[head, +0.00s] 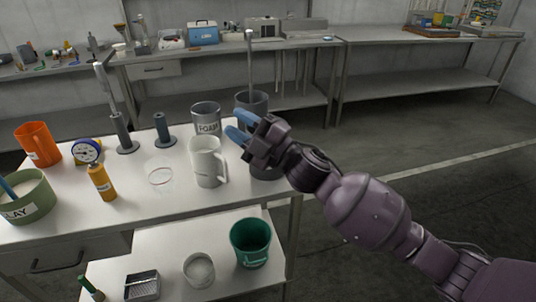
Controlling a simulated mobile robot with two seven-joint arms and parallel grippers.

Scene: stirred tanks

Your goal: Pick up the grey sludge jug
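A light grey jug (207,163) stands upright near the right end of the white table, its handle facing right. It is likely the sludge jug; I can read no label on it. My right gripper (238,125) is above and right of the jug, near a dark grey pot, with its blue fingers apart and nothing between them. It looks clear of the jug. My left gripper is not in view.
A grey FOAM container (206,118) stands behind the jug. A dark pot (252,103) with a rod is behind my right gripper. A clear glass (161,178) and yellow bottle (102,184) stand left of the jug. A green bucket (250,243) is on the lower shelf.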

